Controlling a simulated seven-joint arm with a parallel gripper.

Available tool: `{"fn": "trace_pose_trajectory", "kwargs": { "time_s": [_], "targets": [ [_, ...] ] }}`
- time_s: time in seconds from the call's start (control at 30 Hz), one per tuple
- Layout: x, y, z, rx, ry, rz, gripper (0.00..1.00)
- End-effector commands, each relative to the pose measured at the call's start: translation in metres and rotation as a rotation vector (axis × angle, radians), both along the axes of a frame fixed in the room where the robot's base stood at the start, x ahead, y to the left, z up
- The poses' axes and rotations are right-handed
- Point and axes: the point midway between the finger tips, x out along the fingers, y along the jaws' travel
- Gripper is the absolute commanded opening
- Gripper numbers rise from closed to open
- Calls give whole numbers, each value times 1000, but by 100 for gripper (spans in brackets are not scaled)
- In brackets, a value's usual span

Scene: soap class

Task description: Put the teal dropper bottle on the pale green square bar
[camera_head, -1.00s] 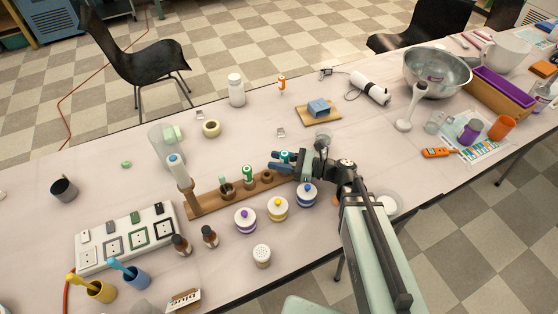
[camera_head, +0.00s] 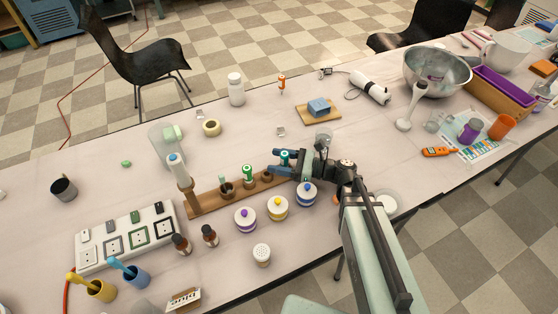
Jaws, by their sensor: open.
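A small bottle with a teal band and white marking, which looks like the teal dropper bottle (camera_head: 284,157), stands at the right end of a wooden rack (camera_head: 208,201). My gripper (camera_head: 272,160) reaches in from the right, its jaws open, with one finger on each side of this bottle; I cannot tell whether they touch it. The bottle's lower part is partly hidden by my gripper. A pale green block (camera_head: 174,132), which looks like the pale green square bar, is at the back left by a clear container (camera_head: 160,145).
Lidded jars (camera_head: 278,207) stand in front. A blue bar (camera_head: 318,106) lies on a board. The middle back table is mostly clear.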

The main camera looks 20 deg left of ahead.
Motion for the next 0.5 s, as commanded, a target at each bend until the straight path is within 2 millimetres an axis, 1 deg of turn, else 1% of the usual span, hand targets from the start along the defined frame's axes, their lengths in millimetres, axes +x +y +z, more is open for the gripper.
{"fn": "trace_pose_trajectory", "kwargs": {
  "time_s": [0.17, 0.5],
  "targets": [
    [2, -12, 0, 0, -1, -2, 59],
    [7, -53, 3, 0, -1, -3, 59]
  ]
}}
